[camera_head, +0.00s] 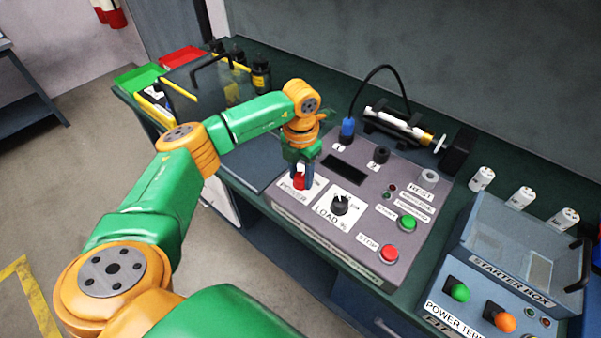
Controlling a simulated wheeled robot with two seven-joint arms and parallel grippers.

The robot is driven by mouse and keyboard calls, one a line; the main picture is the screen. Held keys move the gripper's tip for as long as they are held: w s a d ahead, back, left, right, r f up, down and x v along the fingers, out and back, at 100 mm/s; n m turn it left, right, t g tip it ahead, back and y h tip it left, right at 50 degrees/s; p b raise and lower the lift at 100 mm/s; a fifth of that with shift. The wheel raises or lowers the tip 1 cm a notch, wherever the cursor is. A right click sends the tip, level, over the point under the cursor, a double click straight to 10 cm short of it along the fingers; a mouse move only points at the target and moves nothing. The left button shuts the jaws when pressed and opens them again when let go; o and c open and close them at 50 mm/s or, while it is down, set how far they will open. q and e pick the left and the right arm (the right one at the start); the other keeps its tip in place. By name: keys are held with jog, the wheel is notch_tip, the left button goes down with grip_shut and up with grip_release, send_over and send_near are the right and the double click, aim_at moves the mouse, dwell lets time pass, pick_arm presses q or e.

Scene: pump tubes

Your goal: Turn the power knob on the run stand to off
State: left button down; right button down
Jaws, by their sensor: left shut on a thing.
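The run stand (345,247) is a grey sloped panel on the bench, with a dark display, a LOAD % knob, and green and red buttons. The red power knob (299,181) sits at its left edge above the POWER label. My left gripper (300,172) points down over the power knob and is shut on it. The fingers hide the knob's upper part, so its pointer cannot be read. My right gripper is not in view.
The black LOAD knob (340,204) stands close to the right of my gripper. A starter box (520,245) stands at the right. A pump tube (398,125) with a black cable lies behind the panel. Red (183,56) and green (139,77) trays sit at the back left.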

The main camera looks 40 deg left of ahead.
aim_at(301, 176)
pick_arm(q)
jog(key=n, duration=0.3)
jog(key=shift+p, duration=0.3)
jog(key=shift+w+n, duration=0.1)
jog(key=shift+n, duration=1.8)
jog(key=shift+p, duration=0.3)
jog(key=shift+c, duration=2.1)
grip_release()
notch_tip(301, 176, up, 7)
jog(key=shift+r+b, duration=0.1)
jog(key=shift+b, duration=0.65)
